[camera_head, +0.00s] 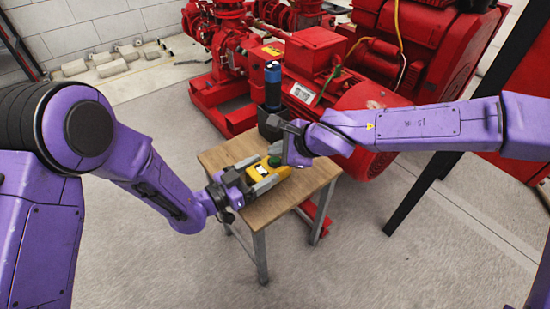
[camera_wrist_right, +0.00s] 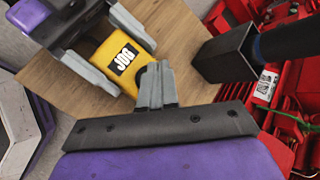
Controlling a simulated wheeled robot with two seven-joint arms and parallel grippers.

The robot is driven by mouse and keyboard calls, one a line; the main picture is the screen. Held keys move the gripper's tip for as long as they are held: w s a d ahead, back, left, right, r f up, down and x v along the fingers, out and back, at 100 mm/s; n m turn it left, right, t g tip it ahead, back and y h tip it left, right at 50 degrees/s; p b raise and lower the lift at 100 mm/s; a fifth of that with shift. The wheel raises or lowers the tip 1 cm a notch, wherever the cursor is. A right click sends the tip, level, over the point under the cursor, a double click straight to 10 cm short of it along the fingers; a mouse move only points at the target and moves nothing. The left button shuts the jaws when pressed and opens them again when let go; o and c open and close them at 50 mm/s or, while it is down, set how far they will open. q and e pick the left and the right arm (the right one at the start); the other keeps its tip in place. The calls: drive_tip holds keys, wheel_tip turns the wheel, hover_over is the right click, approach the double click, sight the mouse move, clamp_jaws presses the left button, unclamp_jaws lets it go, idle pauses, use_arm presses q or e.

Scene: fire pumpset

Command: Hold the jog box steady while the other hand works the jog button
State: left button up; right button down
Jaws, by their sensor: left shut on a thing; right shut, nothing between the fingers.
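The yellow jog box (camera_head: 263,171) is at the middle of the small wooden table; in the right wrist view its yellow face (camera_wrist_right: 108,62) carries a black JOG label. My left gripper (camera_head: 256,180) is shut on the box, with one grey finger along each side.
A dark square holder (camera_head: 270,127) with an upright blue-black cylinder (camera_head: 273,86) stands at the table's back edge, near my right gripper. The wooden table (camera_head: 310,178) has bare room at front and right. Red pump machinery (camera_head: 320,55) stands close behind it.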

sight(277, 161)
drive_tip(key=shift+r, duration=0.25)
drive_tip(key=shift+r, duration=2.5)
